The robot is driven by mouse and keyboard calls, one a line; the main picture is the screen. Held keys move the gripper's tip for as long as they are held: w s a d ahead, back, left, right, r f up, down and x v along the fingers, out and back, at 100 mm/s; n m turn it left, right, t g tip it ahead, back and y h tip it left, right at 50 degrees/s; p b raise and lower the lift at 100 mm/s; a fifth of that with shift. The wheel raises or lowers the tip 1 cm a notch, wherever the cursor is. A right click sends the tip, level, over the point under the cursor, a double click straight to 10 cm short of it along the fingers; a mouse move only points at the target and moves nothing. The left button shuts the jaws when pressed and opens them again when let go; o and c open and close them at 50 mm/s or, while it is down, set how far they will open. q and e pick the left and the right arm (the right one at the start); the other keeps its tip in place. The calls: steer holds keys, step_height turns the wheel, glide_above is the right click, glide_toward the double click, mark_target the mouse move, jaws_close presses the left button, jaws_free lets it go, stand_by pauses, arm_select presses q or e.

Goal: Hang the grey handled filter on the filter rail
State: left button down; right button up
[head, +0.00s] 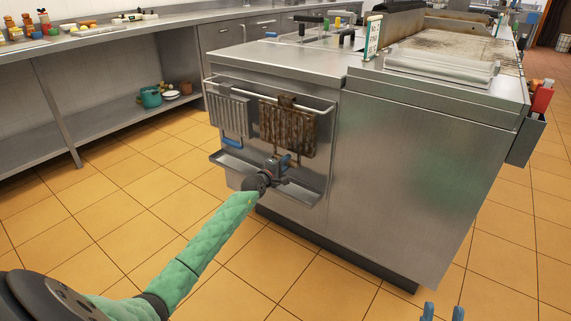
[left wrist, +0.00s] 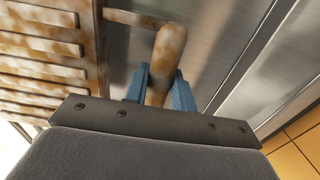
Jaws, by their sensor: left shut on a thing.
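The filter rail (head: 318,107) is a bright bar across the upper end face of the grill cabinet. A brown-stained slatted filter (head: 288,127) is upright against the rail's right part. A dark bracket at its top meets the rail; I cannot tell whether it is hooked. My left gripper (head: 283,163) is shut on this filter's stained handle (left wrist: 170,45), below the slats. The slats (left wrist: 42,72) fill the left of the left wrist view. A cleaner grey slatted filter (head: 228,113) is at the rail's left, with a blue part below. My right gripper (head: 443,313) shows two separated blue fingertips at the bottom edge.
A metal drip trough (head: 232,163) runs below the filters. The cabinet's broad side panel (head: 415,175) stands to the right. A steel counter (head: 75,40) with a lower shelf (head: 115,118) is at the left. The tiled floor (head: 110,215) between is clear.

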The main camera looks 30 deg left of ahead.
arm_select(q)
steer(key=shift+f+b, duration=0.4)
steer(key=shift+f, duration=0.45)
stand_by(1.0)
steer(key=c, duration=1.1)
jaws_free()
steer(key=shift+f, duration=0.1)
steer(key=shift+s, duration=0.15)
steer(key=shift+s+a+p, duration=0.15)
steer(key=shift+s+p, duration=0.3)
steer(key=shift+s, duration=1.45)
steer(key=shift+s+a+p, duration=0.15)
steer(key=shift+s+p, duration=0.3)
steer(key=shift+s, duration=1.4)
